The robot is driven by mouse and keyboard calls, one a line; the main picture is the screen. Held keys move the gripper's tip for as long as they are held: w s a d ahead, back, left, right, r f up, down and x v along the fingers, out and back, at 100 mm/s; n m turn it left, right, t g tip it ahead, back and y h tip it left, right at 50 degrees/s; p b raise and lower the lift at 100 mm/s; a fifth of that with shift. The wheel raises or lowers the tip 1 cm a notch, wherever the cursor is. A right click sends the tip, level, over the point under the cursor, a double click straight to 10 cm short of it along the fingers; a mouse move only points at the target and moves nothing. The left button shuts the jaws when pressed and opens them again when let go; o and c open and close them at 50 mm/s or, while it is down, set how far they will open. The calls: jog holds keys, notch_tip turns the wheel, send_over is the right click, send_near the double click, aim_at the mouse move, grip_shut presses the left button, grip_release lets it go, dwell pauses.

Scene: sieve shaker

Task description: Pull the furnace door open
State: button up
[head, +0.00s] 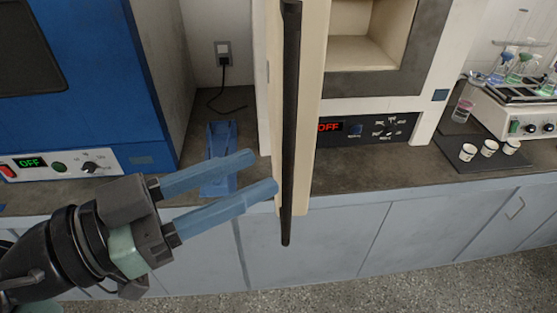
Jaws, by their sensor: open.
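The furnace (432,72) is a white box with a grey front frame, a pale empty chamber (362,52) and a control panel (370,129) that reads OFF in red. Its cream door (310,110) stands swung out toward me, seen nearly edge-on, with a long black vertical handle or edge bar (290,120). My gripper (265,172) is open, with two blue fingers pointing right. The fingertips are just left of the door's lower part. I cannot tell whether they touch it. The door hides part of the chamber and panel.
A blue oven (90,80) stands on the left of the dark counter (350,165). A blue stand (220,140) sits behind my fingers, near a wall outlet (223,50). At right are small cups (490,148) on a dark mat and a shaker (520,112) with flasks.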

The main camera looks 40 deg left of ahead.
jog(key=v, duration=0.7)
dwell(0.5)
